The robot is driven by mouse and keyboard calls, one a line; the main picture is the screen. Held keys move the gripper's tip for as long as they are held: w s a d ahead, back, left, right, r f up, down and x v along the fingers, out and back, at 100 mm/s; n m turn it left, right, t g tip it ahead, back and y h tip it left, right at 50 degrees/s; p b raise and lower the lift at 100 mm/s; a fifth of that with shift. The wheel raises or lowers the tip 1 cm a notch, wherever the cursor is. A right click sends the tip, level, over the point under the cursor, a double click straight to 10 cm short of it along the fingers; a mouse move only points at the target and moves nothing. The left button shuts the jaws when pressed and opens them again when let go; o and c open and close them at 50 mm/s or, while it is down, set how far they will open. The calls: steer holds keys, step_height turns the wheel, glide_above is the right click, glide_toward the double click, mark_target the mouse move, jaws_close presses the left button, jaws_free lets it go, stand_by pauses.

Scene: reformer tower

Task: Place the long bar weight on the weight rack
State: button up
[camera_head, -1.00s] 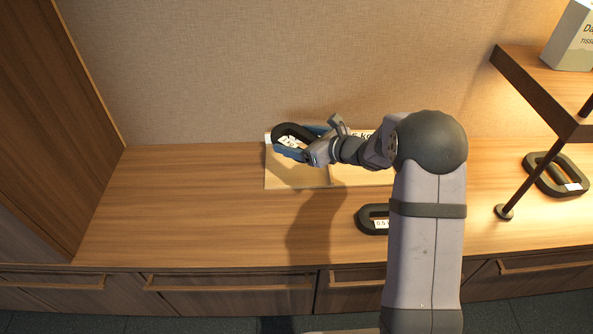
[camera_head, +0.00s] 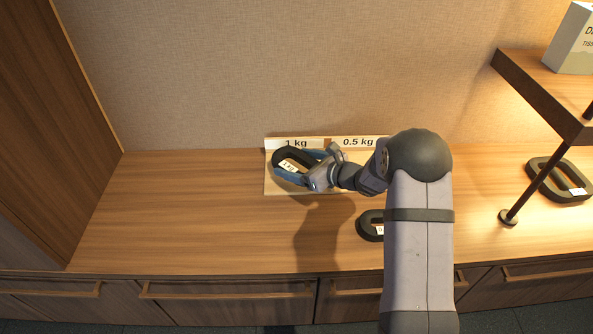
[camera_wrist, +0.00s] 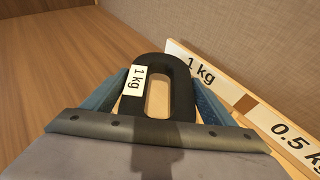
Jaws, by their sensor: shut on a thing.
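My gripper (camera_head: 302,170) is shut on a dark oval weight (camera_head: 290,155) with a white label, over the left part of the weight rack. In the wrist view the weight (camera_wrist: 180,92) sits between the blue fingers, and its label reads 1 kg. The weight rack (camera_head: 325,144) is a pale wooden tray against the wall, with a back strip marked 1 kg on the left and 0.5 kg on the right. The strip also shows in the wrist view (camera_wrist: 236,92). I cannot tell whether the weight touches the rack floor.
Another dark weight (camera_head: 369,226) lies on the counter in front of the rack, partly hidden by my arm. A third dark weight (camera_head: 560,181) lies at the right beneath a wooden shelf (camera_head: 545,92) on a thin post. The counter (camera_head: 190,210) left of the rack is clear.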

steer(key=shift+f+b, duration=0.3)
steer(key=shift+f, duration=0.9)
steer(key=shift+f, duration=0.15)
steer(key=o, duration=1.9)
steer(key=shift+f, duration=0.15)
steer(key=shift+o, duration=0.2)
